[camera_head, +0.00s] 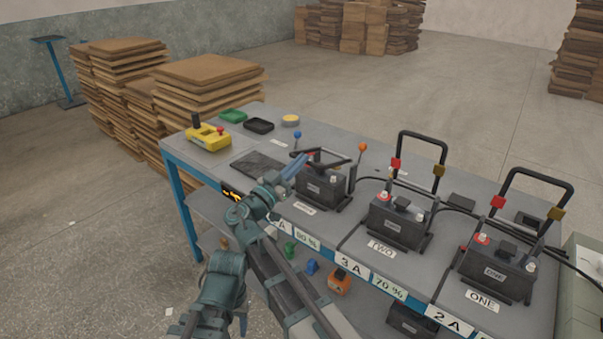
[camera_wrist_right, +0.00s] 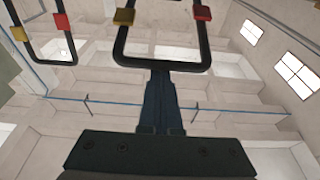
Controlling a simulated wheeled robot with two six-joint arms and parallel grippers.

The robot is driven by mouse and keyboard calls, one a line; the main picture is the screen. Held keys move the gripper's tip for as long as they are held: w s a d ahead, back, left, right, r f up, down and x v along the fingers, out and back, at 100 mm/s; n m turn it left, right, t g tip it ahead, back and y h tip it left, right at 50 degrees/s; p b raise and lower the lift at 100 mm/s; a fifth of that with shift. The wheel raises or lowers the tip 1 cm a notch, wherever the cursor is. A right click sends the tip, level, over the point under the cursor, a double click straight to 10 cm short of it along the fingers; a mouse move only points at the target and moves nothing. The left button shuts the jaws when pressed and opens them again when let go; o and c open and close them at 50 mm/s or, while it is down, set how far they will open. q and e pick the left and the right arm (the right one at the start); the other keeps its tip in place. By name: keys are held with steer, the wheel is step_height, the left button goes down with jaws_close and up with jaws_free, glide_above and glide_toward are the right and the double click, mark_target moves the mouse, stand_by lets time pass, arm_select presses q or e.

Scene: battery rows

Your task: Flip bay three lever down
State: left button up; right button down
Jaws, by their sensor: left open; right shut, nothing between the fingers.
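Bay three's battery (camera_head: 324,188) is leftmost in the head view. Its black lever frame (camera_head: 337,165) lies low and nearly level over the battery, unlike the upright frames of bays two (camera_head: 422,134) and one (camera_head: 538,174). My right gripper (camera_head: 298,168) is shut and empty at the left side of bay three's frame; I cannot tell whether they touch. In the right wrist view its shut fingers (camera_wrist_right: 161,85) overlap the crossbar of a black frame with gold and red clips (camera_wrist_right: 162,62). My left gripper (camera_head: 215,325) is open, low at the left, away from the bench.
Battery two (camera_head: 397,220) and battery one (camera_head: 497,268) stand to the right on the grey bench (camera_head: 345,285). Blue (camera_head: 298,139) and orange (camera_head: 363,148) knobs rise near bay three.

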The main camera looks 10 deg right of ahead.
arm_select(q)
step_height(320, 180, down, 7)
steer(key=b, duration=0.5)
steer(key=shift+s+a, duration=0.2)
arm_select(e)
steer(key=shift+s+a+f, duration=0.1)
steer(key=shift+s+f, duration=0.05)
steer(key=shift+f, duration=0.85)
steer(key=shift+s+a+f, duration=0.1)
steer(key=shift+a+f, duration=0.05)
steer(key=shift+f, duration=0.8)
steer(key=shift+s+a+f, duration=0.1)
steer(key=shift+s+f, duration=0.05)
steer(key=shift+f, duration=0.85)
arm_select(q)
steer(key=shift+f+b, duration=0.1)
steer(key=shift+b, duration=0.2)
